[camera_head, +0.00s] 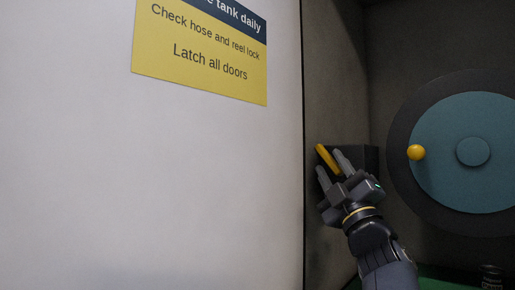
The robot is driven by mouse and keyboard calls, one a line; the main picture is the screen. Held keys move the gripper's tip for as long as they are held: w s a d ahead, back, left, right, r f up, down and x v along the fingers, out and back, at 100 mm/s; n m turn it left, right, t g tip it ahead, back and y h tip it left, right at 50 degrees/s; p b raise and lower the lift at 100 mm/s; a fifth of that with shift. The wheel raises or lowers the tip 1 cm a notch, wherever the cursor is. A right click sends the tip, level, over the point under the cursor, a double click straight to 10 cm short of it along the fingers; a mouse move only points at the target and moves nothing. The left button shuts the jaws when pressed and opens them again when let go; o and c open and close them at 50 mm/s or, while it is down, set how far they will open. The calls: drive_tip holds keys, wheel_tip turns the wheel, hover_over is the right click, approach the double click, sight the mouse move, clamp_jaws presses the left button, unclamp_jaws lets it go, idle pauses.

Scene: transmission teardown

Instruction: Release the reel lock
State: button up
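A yellow lever (325,156), which looks like the reel lock, slants from upper left to lower right in front of a dark box (366,157) on the compartment's left side. My gripper (329,161) is at the lever, reaching up from the lower right. Its two grey fingers are spread apart, one on each side of the lever in the picture. I cannot tell whether either finger touches it. The lever's lower end is partly hidden by my gripper. The reel (460,185), a teal disc with a dark rim, is at the right, cut off by the picture edge.
A yellow knob (416,152) stands out from the reel, right of my gripper. A pale panel (190,190) with a yellow sign (200,60) fills the left side, its edge close to the lever. A dark object (491,276) stands at the bottom right on a green surface.

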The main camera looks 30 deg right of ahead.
sight(328, 162)
drive_tip(key=shift+p+x, duration=0.6)
drive_tip(key=shift+x, duration=1.25)
drive_tip(key=shift+c, duration=0.6)
clamp_jaws()
